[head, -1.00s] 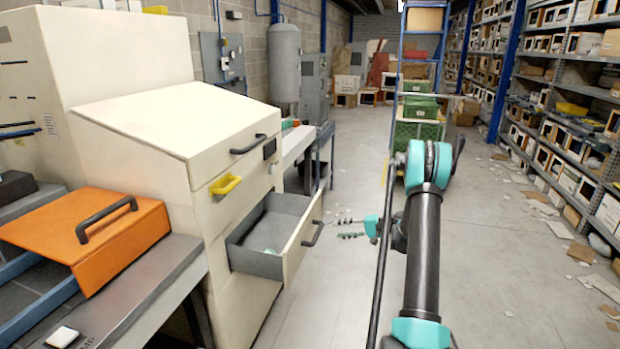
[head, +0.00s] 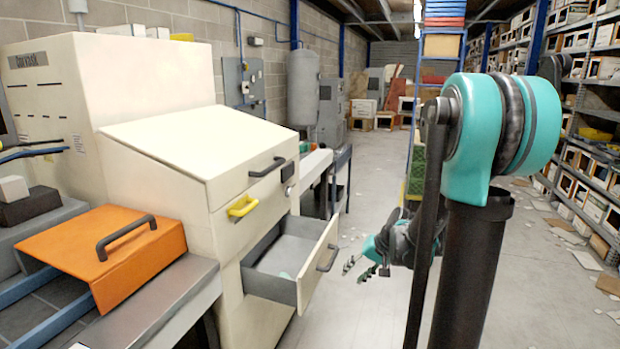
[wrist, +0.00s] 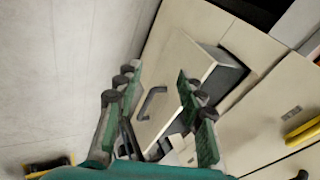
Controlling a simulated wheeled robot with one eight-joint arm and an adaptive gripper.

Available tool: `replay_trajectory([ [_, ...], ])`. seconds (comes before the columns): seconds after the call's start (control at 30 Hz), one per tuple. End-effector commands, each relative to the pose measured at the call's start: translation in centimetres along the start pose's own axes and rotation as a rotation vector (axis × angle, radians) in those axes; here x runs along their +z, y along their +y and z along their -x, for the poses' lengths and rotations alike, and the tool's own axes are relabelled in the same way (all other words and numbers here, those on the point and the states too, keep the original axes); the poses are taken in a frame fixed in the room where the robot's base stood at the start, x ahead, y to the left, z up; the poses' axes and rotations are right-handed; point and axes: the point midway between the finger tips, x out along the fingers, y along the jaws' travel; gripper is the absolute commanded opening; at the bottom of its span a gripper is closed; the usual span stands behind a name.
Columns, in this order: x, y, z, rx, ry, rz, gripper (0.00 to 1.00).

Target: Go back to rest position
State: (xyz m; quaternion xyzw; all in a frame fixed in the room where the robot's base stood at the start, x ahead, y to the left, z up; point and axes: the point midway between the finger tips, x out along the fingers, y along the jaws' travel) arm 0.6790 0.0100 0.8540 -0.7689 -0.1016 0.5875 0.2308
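My gripper (head: 366,262) is in the head view just right of the open drawer (head: 325,258) of the cream cabinet, apart from it. In the wrist view its two green fingers (wrist: 157,95) are spread wide with nothing held between them. The drawer front with its dark handle (wrist: 152,103) shows beyond and between the fingers. Inside the drawer lies a small pale green item, partly hidden by the drawer wall. My arm stands upright at the right of the head view, with its teal joint close to the camera.
The cream cabinet (head: 190,140) has a sloped top and a yellow handle (head: 242,206). An orange cover (head: 100,255) with a dark handle is at the left. Shelving with boxes (head: 595,150) lines the right. The floor between is mostly open, with scattered debris at right.

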Motion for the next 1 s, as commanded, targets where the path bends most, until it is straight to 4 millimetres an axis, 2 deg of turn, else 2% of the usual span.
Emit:
replay_trajectory([
  [0.03, 1.7, 0.2, 0.7, 0.033, 0.004, 0.018, 0.39],
  [0.2, 6.5, 1.7, 2.5, 0.151, 0.027, 0.083, 0.39],
  [0.5, 14.2, 5.5, 4.8, 0.342, 0.076, 0.204, 0.39],
  [0.7, 16.8, 7.3, 5.4, 0.415, 0.097, 0.256, 0.39],
  [1.0, 17.3, 7.8, 5.6, 0.432, 0.103, 0.267, 0.39],
])
